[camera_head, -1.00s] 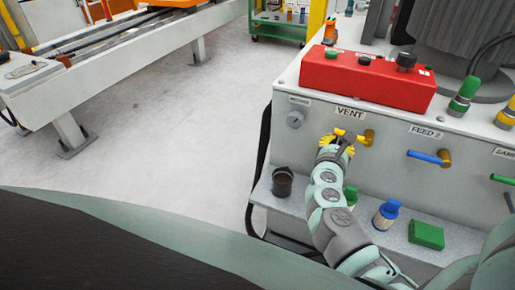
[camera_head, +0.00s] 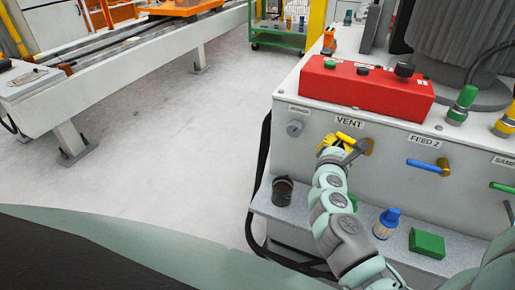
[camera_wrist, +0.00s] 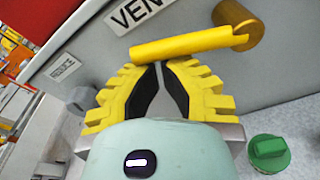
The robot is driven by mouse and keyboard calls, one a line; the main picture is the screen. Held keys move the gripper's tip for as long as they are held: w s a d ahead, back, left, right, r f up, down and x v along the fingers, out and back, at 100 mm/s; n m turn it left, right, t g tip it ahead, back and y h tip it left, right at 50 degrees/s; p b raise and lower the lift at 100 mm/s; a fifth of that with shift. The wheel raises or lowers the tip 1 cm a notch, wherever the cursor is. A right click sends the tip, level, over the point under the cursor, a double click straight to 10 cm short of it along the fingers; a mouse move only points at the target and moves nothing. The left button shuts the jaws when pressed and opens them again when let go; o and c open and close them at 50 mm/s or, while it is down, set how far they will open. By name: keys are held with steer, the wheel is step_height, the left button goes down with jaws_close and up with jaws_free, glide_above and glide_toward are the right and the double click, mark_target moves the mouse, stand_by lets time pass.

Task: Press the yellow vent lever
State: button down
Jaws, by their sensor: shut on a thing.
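The yellow vent lever (camera_head: 346,137) is a short bar on a brass-coloured pivot (camera_head: 367,146), under the VENT label on the grey panel. It points left from the pivot and tips slightly upward at its free end in the head view. In the wrist view the lever (camera_wrist: 185,46) crosses just beyond my fingertips. My gripper (camera_wrist: 159,66) has yellow ribbed fingers with dark pads, and its tips are close together against the lever's lower side. In the head view my gripper (camera_head: 340,149) overlaps the lever.
A blue FEED 2 lever (camera_head: 428,165) sits to the right. A red control box (camera_head: 366,91) is above. Open floor lies left.

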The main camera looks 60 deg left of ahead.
step_height(320, 180, up, 2)
steer(key=m, duration=0.3)
steer(key=shift+w+d+r+y, duration=0.15)
steer(key=shift+r+y, duration=0.1)
steer(key=shift+y, duration=0.15)
steer(key=m, duration=0.1)
steer(key=r+m, duration=0.1)
steer(key=d+r+m, duration=0.1)
steer(key=shift+w+m, duration=0.25)
steer(key=shift+m, duration=0.15)
steer(key=shift+w+d+r+m+y, duration=0.25)
steer(key=shift+r+m+y, duration=0.2)
steer(key=shift+m, duration=0.35)
steer(key=shift+w+d+r+m+t+b, duration=0.15)
steer(key=shift+w+d+r+m, duration=0.15)
steer(key=shift+m, duration=0.45)
steer(key=shift+w+d+r+m+t+b, duration=0.1)
steer(key=shift+d+r+m+b, duration=0.15)
steer(key=shift+d+m, duration=0.4)
steer(key=shift+w+d+r+m+t+b, duration=0.15)
steer(key=shift+w+r+m, duration=0.1)
steer(key=shift+m, duration=0.65)
steer(key=shift+a, duration=0.1)
